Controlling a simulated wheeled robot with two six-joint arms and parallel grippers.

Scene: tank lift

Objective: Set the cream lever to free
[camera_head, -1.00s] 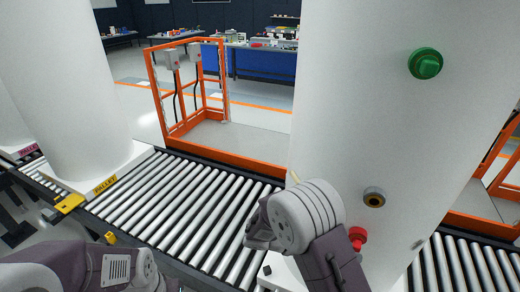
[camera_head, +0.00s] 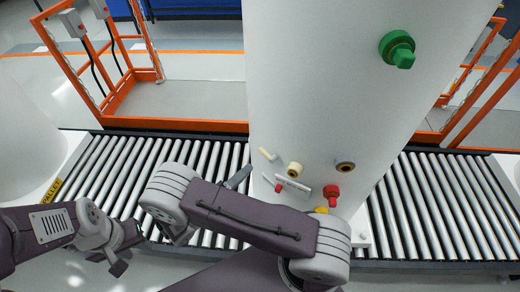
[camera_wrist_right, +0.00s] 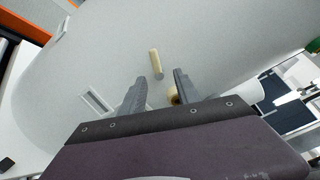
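The cream lever (camera_head: 267,154) is a short stick on the front of the white tank (camera_head: 320,80). In the right wrist view the cream lever (camera_wrist_right: 156,62) points nearly straight up and down, just beyond my fingertips. My right gripper (camera_wrist_right: 158,84) is open and empty, its fingers spread below the lever and apart from it. In the head view a finger of it (camera_head: 238,178) shows left of the lever; the rest is hidden by my arm. My left gripper (camera_head: 125,250) is at the lower left, away from the tank, its fingers seemingly apart and empty.
A round cream knob (camera_head: 294,169), a label plate (camera_head: 293,185), red knobs (camera_head: 332,192) and a brass-coloured fitting (camera_head: 345,166) sit close to the lever. A green knob (camera_head: 398,48) is higher up. A roller conveyor (camera_head: 440,200) runs on both sides, with orange railing behind.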

